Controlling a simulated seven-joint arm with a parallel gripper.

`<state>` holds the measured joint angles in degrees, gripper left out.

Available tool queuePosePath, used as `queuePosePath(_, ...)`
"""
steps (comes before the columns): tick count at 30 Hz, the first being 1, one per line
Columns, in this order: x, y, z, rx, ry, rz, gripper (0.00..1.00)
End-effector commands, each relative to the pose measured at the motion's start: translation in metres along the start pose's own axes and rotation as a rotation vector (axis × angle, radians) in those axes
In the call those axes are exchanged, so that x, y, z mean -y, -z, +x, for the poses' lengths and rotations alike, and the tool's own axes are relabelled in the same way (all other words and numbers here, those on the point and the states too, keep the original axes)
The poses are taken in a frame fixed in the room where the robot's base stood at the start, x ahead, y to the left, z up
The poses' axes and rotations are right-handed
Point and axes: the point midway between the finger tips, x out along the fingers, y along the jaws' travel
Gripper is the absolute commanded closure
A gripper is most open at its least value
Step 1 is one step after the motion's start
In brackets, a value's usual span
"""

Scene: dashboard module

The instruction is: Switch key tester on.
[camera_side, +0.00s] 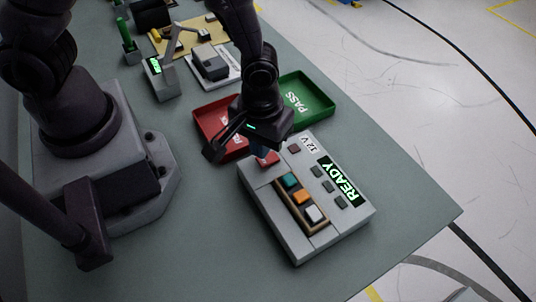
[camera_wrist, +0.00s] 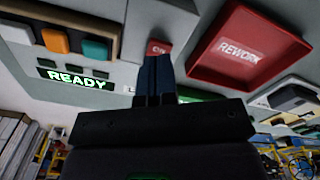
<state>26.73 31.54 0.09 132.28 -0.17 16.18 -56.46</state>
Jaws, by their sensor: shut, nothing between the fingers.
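The key tester (camera_side: 277,211) is a light grey box on the bench. Its display (camera_side: 342,182) is lit and reads READY in green; it also shows in the wrist view (camera_wrist: 77,78). A red button (camera_side: 266,159) sits at its far left corner; in the wrist view the button (camera_wrist: 158,47) carries white lettering, partly hidden. My gripper (camera_side: 260,149) is shut and empty, pointing down at the red button. Its blue fingers (camera_wrist: 155,62) overlap the button's lower edge in the wrist view. I cannot tell whether they touch it.
Teal (camera_side: 289,180), orange (camera_side: 301,196) and white (camera_side: 313,213) buttons line the tester. A red REWORK tray (camera_wrist: 246,78) and a green PASS tray (camera_side: 326,101) lie just behind it. Other devices stand farther back. The bench in front is clear.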

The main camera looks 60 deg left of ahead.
Motion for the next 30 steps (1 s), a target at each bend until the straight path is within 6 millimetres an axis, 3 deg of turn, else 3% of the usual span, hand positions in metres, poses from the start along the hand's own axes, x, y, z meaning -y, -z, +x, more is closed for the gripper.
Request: queuePosePath(30,0.000,0.000,0.012,0.000,0.000,0.000,1.00)
